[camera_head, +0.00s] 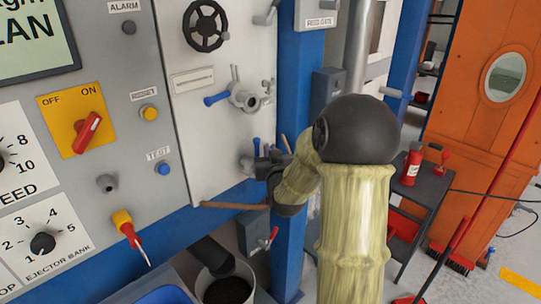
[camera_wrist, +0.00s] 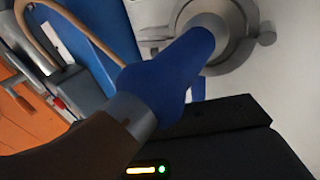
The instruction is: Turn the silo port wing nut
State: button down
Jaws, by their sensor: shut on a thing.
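A silo port sits low on the pale panel, its grey part (camera_head: 246,165) just left of my gripper (camera_head: 265,165). A small blue upright piece (camera_head: 256,147), which looks like a wing of the wing nut, shows at the jaws. In the wrist view the round port (camera_wrist: 240,45) is close ahead, and a narrow blue piece (camera_wrist: 197,88) runs down to my black jaw block. My gripper is shut there, apparently on the wing nut; the contact is hidden. A thick blue part (camera_wrist: 160,85) with a silver collar and brown handle crosses in front of the jaw block.
A similar port with a blue handle (camera_head: 216,99) is higher on the panel, below a black handwheel (camera_head: 205,26). A wooden stick (camera_head: 235,206) lies below my gripper. A blue column (camera_head: 300,80) stands close on the right.

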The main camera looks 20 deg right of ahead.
jog(key=shift+d+r, duration=0.15)
jog(key=shift+d, duration=0.05)
jog(key=c, duration=1.4)
grip_release()
jog(key=shift+o, duration=0.2)
jog(key=shift+a, duration=0.1)
jog(key=shift+n+y+p, duration=0.3)
jog(key=shift+y+p, duration=0.2)
jog(key=shift+p, duration=0.25)
